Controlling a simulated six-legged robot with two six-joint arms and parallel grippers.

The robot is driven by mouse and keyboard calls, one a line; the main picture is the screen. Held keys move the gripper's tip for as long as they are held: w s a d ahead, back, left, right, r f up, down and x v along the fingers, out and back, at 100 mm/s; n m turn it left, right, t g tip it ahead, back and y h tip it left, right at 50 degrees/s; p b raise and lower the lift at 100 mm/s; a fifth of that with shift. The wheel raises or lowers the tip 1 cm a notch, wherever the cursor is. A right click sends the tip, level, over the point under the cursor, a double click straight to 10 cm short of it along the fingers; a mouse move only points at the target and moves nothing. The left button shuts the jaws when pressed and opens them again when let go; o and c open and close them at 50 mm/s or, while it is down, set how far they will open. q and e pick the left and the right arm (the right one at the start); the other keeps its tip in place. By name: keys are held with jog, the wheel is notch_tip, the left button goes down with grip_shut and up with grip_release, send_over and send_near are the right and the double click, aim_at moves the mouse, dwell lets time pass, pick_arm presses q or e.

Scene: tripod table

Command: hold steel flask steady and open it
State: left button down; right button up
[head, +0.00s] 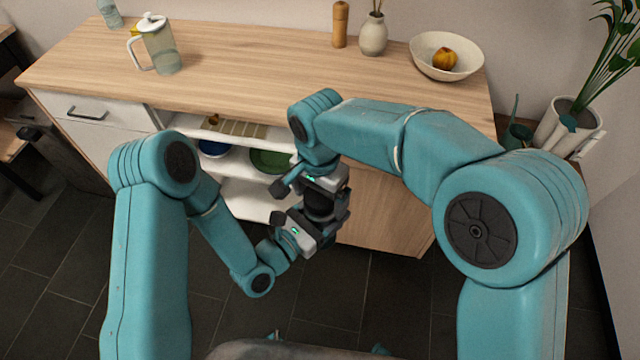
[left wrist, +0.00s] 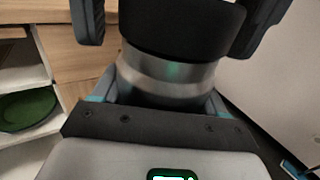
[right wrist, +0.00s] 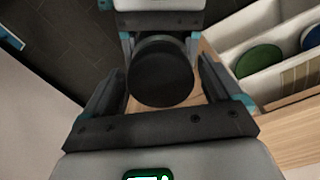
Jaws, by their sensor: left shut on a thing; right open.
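The steel flask shows as a shiny metal body (left wrist: 165,78) below a wide black lid (left wrist: 180,28) in the left wrist view. My left gripper (head: 318,226) is shut on the metal body, with a finger on each side. My right gripper (head: 322,198) is above it, pointing down. In the right wrist view the round top of the lid (right wrist: 161,74) lies between its open fingers, with gaps at the sides. In the head view the flask is mostly hidden by the grippers; only dark parts show.
The flask is held in front of the wooden cabinet (head: 250,75), clear of its top. Open shelves hold a green dish (head: 268,160) and a blue dish (head: 212,149). A jug (head: 160,48), vase (head: 373,36) and bowl (head: 425,62) stand on top.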

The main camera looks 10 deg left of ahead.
jog(key=shift+c, duration=0.3)
jog(key=c, duration=1)
jog(key=n, duration=1.7)
jog(key=shift+d, duration=0.1)
jog(key=n, duration=0.9)
jog(key=shift+w+r, duration=0.1)
jog(key=shift+r, duration=0.15)
